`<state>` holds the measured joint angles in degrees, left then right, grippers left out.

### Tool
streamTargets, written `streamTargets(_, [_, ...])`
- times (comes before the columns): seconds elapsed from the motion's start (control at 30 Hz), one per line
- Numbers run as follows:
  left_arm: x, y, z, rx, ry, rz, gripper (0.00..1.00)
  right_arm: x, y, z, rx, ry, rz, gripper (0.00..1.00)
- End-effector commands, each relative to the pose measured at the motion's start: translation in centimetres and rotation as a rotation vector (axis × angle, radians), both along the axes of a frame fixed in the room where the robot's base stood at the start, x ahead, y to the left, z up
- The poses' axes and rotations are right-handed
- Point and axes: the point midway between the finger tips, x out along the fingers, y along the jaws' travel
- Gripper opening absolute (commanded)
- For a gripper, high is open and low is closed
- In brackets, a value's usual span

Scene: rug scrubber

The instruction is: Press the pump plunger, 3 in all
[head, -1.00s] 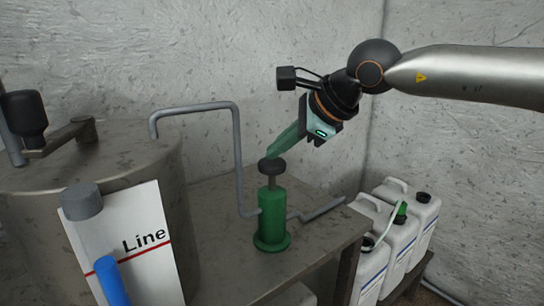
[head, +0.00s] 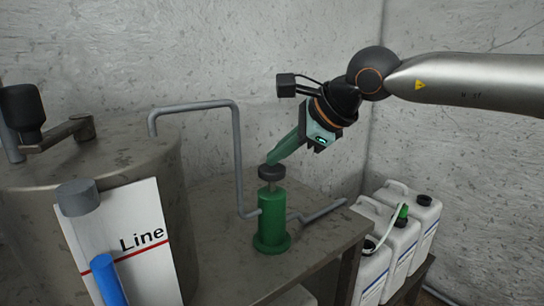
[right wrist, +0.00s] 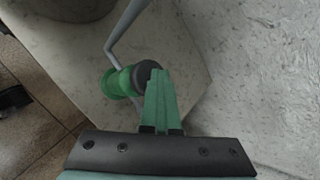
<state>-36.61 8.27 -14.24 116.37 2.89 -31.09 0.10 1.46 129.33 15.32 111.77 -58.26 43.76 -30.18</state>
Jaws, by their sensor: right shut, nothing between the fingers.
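The green pump (head: 271,220) stands upright on the metal table. Its black plunger knob (head: 271,172) sits on a short grey rod above the green body, with a little of the rod showing. My right gripper (head: 272,159) is shut and empty, its green fingers slanting down to the left with the tips at the top of the knob. In the right wrist view the closed fingers (right wrist: 157,78) overlap the edge of the knob (right wrist: 146,72), and the pump body (right wrist: 118,82) shows beside it. My left gripper is not in view.
A grey pipe (head: 238,150) rises from the pump and bends over the large metal tank (head: 120,155) at left. A sign reading "Line" (head: 135,215) with a blue-and-grey cylinder stands before the tank. White jugs (head: 400,235) stand at right, below the table top (head: 225,255).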

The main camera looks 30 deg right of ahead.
Motion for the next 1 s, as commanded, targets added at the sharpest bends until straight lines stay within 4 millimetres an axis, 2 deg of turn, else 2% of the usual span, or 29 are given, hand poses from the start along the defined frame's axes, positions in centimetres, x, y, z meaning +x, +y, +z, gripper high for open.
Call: streamTargets(1.0, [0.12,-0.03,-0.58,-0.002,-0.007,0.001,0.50,-0.09,-0.03,-1.29,-0.001,0.009,0.000,0.00])
